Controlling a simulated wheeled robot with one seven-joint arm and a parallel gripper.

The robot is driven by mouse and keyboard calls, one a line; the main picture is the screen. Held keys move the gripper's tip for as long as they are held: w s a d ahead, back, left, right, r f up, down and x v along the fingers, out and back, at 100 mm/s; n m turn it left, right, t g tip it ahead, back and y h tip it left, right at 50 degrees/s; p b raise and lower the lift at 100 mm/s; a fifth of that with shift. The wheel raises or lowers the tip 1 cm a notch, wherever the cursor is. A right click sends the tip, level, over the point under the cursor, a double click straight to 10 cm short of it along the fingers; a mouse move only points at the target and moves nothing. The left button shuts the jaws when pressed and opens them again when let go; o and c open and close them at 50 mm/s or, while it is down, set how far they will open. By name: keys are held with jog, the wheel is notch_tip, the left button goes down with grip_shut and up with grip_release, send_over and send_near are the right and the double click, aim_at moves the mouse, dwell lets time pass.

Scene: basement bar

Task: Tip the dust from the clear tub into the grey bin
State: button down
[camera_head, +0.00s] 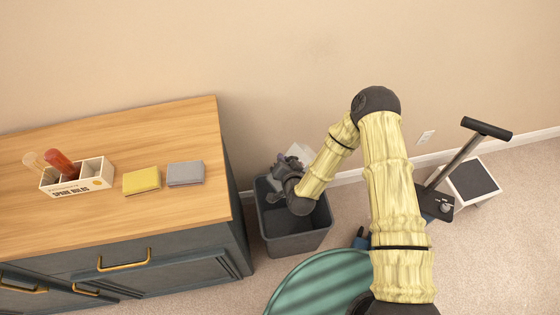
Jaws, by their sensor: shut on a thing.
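My gripper (287,163) is over the back of the bin's opening, at the end of my bent arm. It is shut on a pale, see-through thing that looks like the clear tub (300,151). The tub shows just beyond the fingers, close to the wall side of the bin, and appears tilted. My wrist hides much of it and part of the bin's inside. I cannot make out any dust in the tub or bin.
A green round-topped thing (318,283) stands in front of the bin. A black-handled device (450,180) stands right of my arm.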

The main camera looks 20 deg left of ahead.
jog(key=g, duration=0.1)
jog(key=m, duration=0.1)
jog(key=w+m+g+y, duration=0.1)
jog(key=shift+d+f+g, duration=0.2)
jog(key=shift+d+g, duration=0.1)
jog(key=m+g, duration=0.1)
jog(key=f+m+g+y+b, duration=0.1)
jog(key=shift+w+d+f+m+g+y+b, duration=0.1)
jog(key=shift+w+d+m+g+y+b, duration=0.05)
jog(key=shift+m+g+y+b, duration=0.2)
jog(key=shift+w+f+m+b, duration=0.1)
jog(key=shift+f+m+b, duration=0.15)
jog(key=shift+f+b, duration=0.2)
jog(key=f+m+g+y+b, duration=0.1)
jog(key=b, duration=0.2)
jog(key=w+d+f+m+g+y+b, duration=0.1)
jog(key=f+m+g+b, duration=0.1)
jog(key=b, duration=0.2)
jog(key=shift+w, duration=0.2)
